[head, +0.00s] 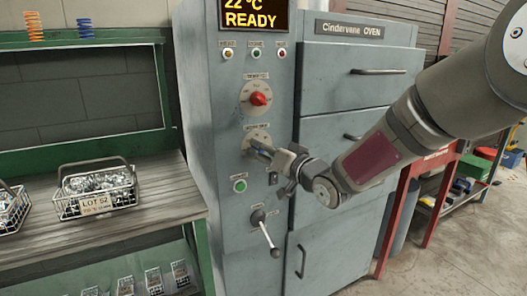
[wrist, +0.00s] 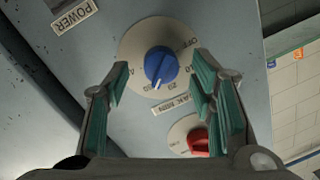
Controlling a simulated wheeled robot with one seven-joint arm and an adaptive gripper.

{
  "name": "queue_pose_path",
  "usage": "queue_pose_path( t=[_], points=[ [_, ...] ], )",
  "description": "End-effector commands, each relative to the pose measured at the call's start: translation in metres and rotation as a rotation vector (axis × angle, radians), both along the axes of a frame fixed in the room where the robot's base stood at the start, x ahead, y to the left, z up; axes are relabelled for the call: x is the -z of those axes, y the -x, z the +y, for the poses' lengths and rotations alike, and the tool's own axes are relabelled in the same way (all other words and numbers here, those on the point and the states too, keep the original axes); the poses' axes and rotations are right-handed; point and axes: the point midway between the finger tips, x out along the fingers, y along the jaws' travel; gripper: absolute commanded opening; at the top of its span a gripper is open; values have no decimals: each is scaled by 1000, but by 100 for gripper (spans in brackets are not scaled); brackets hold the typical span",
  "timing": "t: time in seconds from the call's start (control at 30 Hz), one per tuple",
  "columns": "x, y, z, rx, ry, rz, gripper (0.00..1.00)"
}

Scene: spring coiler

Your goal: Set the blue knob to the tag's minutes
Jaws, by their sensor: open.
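The blue knob (wrist: 161,66) sits on a round pale dial on the oven front in the wrist view. Its white pointer line points down and slightly left, near small numerals I cannot read surely. My gripper (wrist: 160,68) is open, one finger on each side of the knob, with visible gaps. In the head view my gripper (head: 256,146) is at the lower dial and hides the blue knob. A tag (head: 97,203) on a wire basket (head: 70,210) reads LOT 52; its red second line is too small to read.
The red knob (head: 258,98) is just above my gripper; it also shows in the wrist view (wrist: 198,142). The display (head: 252,14) reads 22 °C READY. A green button (head: 239,186) and a lever (head: 265,232) are below. A wooden bench (head: 150,195) stands left.

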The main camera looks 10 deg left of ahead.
Motion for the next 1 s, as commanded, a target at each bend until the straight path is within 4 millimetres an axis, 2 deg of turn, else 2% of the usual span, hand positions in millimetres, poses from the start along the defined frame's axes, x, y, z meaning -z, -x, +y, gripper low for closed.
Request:
queue_pose_path(
  t=[0.3, 0.5, 0.7, 1.0],
  points=[
    [-4, 48, -42, 4, 2, 1, 50],
    [-5, 72, -61, 1, 2, 1, 50],
    [-6, 81, -68, 0, 1, 2, 50],
    [-6, 82, -69, 1, 2, 2, 50]
  ],
)
